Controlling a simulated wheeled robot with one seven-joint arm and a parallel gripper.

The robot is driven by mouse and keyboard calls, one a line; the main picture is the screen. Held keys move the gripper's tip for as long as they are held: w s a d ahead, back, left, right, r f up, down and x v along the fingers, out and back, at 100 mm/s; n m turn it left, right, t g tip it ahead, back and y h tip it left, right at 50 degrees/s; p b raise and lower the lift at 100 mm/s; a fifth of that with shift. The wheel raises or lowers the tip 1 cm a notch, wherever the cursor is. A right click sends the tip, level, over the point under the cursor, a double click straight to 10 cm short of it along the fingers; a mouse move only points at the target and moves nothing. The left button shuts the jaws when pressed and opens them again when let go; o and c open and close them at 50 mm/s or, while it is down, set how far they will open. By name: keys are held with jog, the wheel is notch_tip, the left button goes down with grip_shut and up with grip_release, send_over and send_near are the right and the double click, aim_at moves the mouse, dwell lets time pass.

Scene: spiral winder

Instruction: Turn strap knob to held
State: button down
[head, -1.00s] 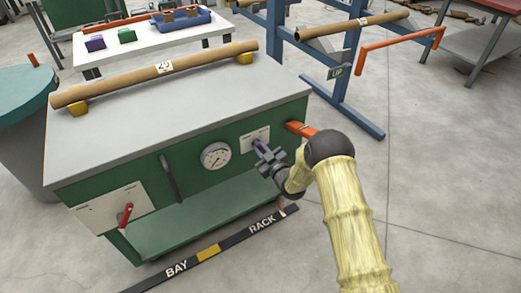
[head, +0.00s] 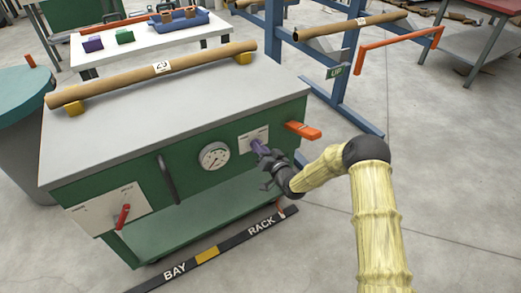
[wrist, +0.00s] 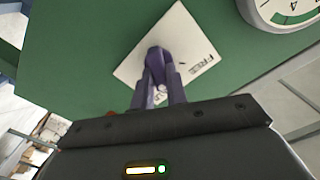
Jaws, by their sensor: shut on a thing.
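The strap knob (head: 259,147) is purple and sits on a white plate (head: 246,143) at the right of the green cabinet's front. In the wrist view the knob (wrist: 158,58) lies between the fingertips of my gripper (wrist: 159,78), which is shut on it. The white plate (wrist: 190,35) behind it shows the word FREE; other lettering is partly hidden by the fingers. In the head view my gripper (head: 264,156) reaches the plate from the lower right and partly covers the knob. The knob's exact pointing direction is hard to tell.
A round gauge (head: 214,156), a dark handle (head: 168,178) and a red lever (head: 122,216) are left of the knob. An orange bar (head: 303,130) juts out at the right. A cardboard tube (head: 155,73) lies on top.

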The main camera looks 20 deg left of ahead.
jog(key=shift+f+m, duration=0.15)
jog(key=shift+m, duration=0.65)
jog(key=c, duration=1.4)
grip_release()
jog(key=shift+d, duration=0.1)
jog(key=p+v, duration=0.2)
jog(key=v, duration=1.5)
jog(key=shift+s+d, duration=0.1)
